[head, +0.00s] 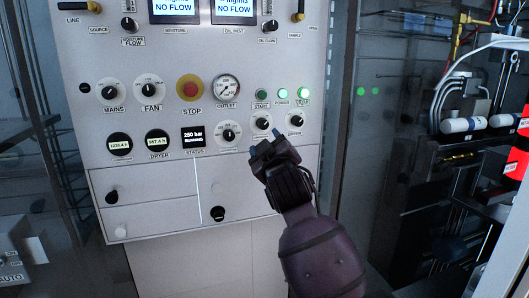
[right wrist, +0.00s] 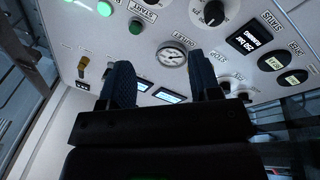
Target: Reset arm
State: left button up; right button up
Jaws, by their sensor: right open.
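My right gripper (head: 264,140) is in front of the lower right part of the white control panel (head: 150,195). Its arm comes up from the bottom of the head view. The fingertips are just below a row of knobs, near the knob under the start button (head: 261,95). In the right wrist view the gripper (right wrist: 165,85) has its two blue fingers apart, with nothing between them. Beyond them are the outlet gauge (right wrist: 173,57) and two displays. I cannot tell whether the fingertips touch the panel. My left gripper is not in view.
The panel carries a red stop button (head: 190,88), MAINS (head: 110,92) and FAN (head: 150,90) knobs and lit green lamps (head: 283,93). At right are pipes and white cylinders (head: 462,125). A grey AUTO box (head: 12,262) is at lower left.

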jog(key=s+d+f+m+g+h, duration=0.1)
jog(key=s+d+f+m, duration=0.1)
jog(key=s+d+f, duration=0.5)
jog(key=s+d+f+m+g, duration=0.1)
jog(key=s+d+f+m, duration=0.2)
jog(key=f, duration=0.9)
jog(key=s+d+f+m+h, duration=0.1)
jog(key=s+d+f+m, duration=0.15)
jog(key=d+f, duration=0.55)
jog(key=s+d+f+m+g+h, duration=0.1)
jog(key=s+d+f+g, duration=0.2)
jog(key=s+f, duration=0.7)
jog(key=s+d+f+m+g+h, duration=0.1)
jog(key=s+d+f, duration=0.4)
jog(key=s+f, duration=0.6)
jog(key=s+g, duration=0.1)
jog(key=s, duration=0.3)
jog(key=shift+d+g+h, duration=0.4)
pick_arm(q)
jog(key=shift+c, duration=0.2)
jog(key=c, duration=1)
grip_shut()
pick_arm(e)
jog(key=shift+r, duration=0.1)
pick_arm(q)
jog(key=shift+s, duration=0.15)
